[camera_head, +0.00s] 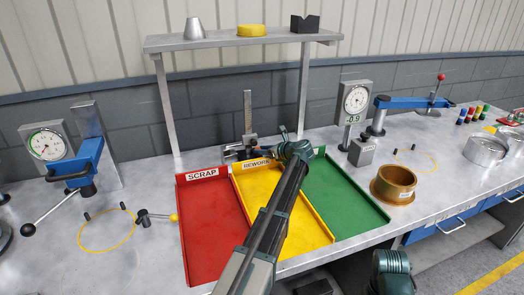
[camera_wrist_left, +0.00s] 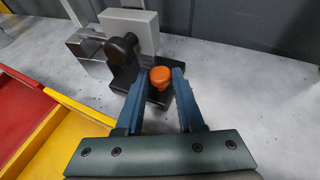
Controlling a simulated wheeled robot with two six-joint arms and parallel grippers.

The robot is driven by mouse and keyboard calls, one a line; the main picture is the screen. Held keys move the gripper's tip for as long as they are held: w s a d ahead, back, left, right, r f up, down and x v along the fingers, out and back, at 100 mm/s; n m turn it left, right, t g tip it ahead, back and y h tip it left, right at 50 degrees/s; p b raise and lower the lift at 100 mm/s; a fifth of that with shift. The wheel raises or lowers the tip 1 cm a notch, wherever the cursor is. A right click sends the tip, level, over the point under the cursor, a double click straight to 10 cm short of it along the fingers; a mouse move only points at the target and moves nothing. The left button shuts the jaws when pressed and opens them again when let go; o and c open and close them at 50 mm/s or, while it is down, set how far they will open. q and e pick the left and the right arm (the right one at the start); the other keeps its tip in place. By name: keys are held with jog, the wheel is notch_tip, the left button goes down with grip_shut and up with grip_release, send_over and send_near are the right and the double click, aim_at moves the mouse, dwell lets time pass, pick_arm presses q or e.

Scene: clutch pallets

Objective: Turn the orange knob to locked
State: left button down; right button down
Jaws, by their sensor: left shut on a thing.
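The orange knob (camera_wrist_left: 161,77) shows in the left wrist view, low on a dark block at the base of a gauge stand. My left gripper (camera_wrist_left: 160,84) is shut on it, with one blue finger on each side. The orange knob is not discernible there. No lock marking is readable. My right gripper is not in view.
Red SCRAP (camera_head: 207,235), yellow REWORK (camera_head: 308,226) and green (camera_head: 340,196) trays lie in front of the stand. A shelf (camera_head: 240,41) stands over the back. A dial gauge (camera_head: 354,103) and a bronze ring (camera_head: 393,184) are to the right.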

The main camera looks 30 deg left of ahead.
pick_arm(q)
jog(key=m+t, duration=0.1)
jog(key=s+m+t+h, duration=0.1)
jog(key=m+t, duration=0.1)
jog(key=shift+s+a, duration=0.1)
jog(key=shift+a, duration=0.05)
jog(key=m+t+h, duration=0.2)
jog(key=m, duration=0.1)
jog(key=m+t+h, duration=0.1)
jog(key=t+h, duration=0.1)
jog(key=shift+s+a+m, duration=0.15)
jog(key=shift+a+m, duration=0.15)
jog(key=shift+m+t+h, duration=0.3)
jog(key=shift+h, duration=0.1)
jog(key=c, duration=0.5)
grip_release()
jog(key=shift+c, duration=0.2)
jog(key=p+v, duration=0.5)
jog(key=v, duration=0.8)
jog(key=shift+s+d, duration=0.25)
jog(key=shift+r, duration=0.1)
